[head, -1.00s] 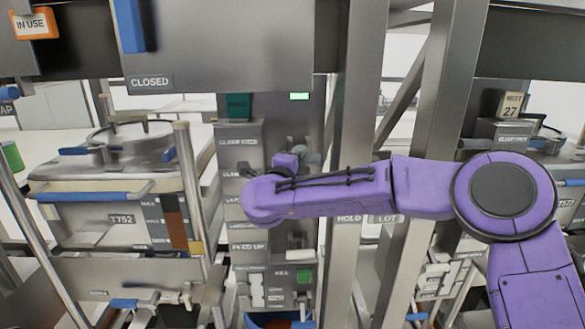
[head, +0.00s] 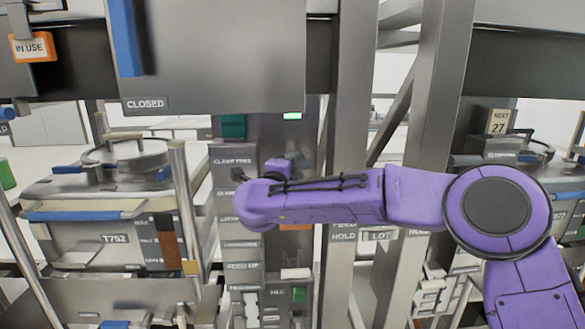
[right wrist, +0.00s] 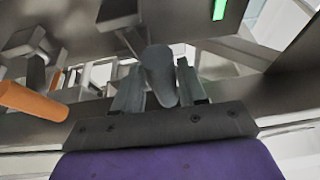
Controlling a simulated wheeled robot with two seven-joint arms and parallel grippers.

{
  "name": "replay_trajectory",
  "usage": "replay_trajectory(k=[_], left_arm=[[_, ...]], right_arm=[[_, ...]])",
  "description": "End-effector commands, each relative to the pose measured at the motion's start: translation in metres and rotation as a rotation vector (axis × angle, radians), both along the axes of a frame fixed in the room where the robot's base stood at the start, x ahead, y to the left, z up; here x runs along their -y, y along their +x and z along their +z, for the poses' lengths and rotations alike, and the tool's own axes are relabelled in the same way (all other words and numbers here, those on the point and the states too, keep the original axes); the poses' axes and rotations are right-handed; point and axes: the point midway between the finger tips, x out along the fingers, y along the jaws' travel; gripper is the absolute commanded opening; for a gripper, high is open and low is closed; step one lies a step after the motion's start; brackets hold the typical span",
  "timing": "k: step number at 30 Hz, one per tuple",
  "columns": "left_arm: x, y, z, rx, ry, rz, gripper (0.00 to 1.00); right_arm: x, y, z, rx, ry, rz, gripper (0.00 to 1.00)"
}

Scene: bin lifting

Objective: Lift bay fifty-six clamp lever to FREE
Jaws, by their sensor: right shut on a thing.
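In the head view, my right arm reaches in from the right across the labelled control column (head: 232,185). My right gripper (head: 296,163) is beside the column's upper part, below a small lit green lamp (head: 292,115), largely hidden by my wrist. In the right wrist view, my right gripper (right wrist: 158,88) is shut on a grey rounded lever handle (right wrist: 160,70), one finger on each side. The lever's pivot is hidden. A "CLAMP FREE" label (head: 233,161) shows left of my wrist. My left gripper is not in view.
A lidded bin marked T752 (head: 116,238) stands at left. Steel posts (head: 345,130) rise right of the column, close behind my forearm. A "CLOSED" panel (head: 215,50) hangs above. In the right wrist view, an orange handle (right wrist: 32,101) is left of my gripper.

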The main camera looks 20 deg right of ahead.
Motion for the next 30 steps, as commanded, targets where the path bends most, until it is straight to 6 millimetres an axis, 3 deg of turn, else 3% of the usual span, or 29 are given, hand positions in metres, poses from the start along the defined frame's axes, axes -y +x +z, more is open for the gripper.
replay_trajectory(k=[1,2,3,4,20,30], left_arm=[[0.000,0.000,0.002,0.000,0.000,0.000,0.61],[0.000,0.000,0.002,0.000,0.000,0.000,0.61],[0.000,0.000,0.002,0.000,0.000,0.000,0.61],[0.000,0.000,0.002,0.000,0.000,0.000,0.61],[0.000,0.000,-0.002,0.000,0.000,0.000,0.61],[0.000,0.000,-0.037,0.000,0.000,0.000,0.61]], right_arm=[[0.002,0.001,0.016,0.030,-0.005,0.000,0.00],[0.002,0.001,0.016,0.030,-0.005,0.000,0.00],[0.002,0.001,0.016,0.030,-0.005,0.001,0.44],[0.002,0.001,0.016,0.030,-0.005,0.002,0.54],[0.002,-0.002,0.011,0.027,-0.005,-0.003,0.55],[-0.046,-0.058,0.004,0.025,-0.007,0.003,0.55]])
